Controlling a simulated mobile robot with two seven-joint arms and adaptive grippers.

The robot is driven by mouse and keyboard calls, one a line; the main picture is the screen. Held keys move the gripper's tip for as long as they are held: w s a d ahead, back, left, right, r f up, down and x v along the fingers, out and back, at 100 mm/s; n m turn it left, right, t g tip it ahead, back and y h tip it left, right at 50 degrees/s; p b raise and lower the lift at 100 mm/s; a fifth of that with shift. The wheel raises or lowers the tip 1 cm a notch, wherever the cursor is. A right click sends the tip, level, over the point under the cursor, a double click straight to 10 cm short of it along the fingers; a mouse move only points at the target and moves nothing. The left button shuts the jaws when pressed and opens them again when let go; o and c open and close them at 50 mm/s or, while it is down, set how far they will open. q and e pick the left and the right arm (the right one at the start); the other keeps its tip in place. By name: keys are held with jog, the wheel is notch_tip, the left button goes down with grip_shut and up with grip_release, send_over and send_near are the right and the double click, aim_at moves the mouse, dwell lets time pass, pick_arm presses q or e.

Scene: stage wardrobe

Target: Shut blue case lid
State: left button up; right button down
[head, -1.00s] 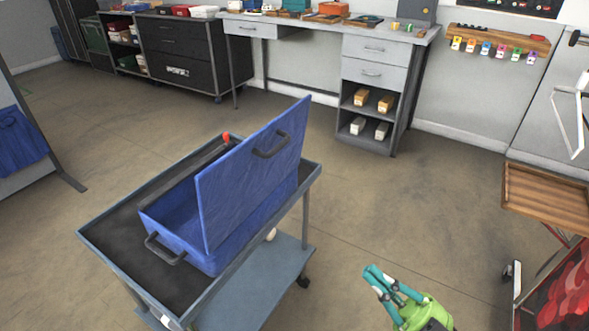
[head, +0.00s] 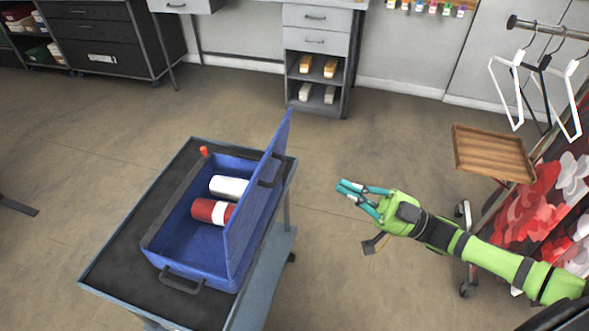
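The blue case (head: 190,240) sits on the cart's dark top. Its blue lid (head: 259,200) stands up, steeply raised on the case's right side, with a dark handle on its outer face. Inside the case lie a red roll with a white band (head: 205,210) and a white or silver roll (head: 228,187). My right gripper (head: 341,187), green with teal fingers, is right of the lid and apart from it. Its fingertips are together and hold nothing visible. My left gripper is not in view.
The case rests on a grey cart (head: 118,262) with a lower shelf. A wooden tray (head: 493,153) and a rail with hangers (head: 547,28) stand at the right. A desk (head: 318,42) stands at the back. Open floor lies between cart and desk.

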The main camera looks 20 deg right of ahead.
jog(key=w+a+p, duration=0.2)
jog(key=w+a, duration=0.4)
jog(key=a, duration=0.2)
jog(key=shift+a+r+p, duration=0.35)
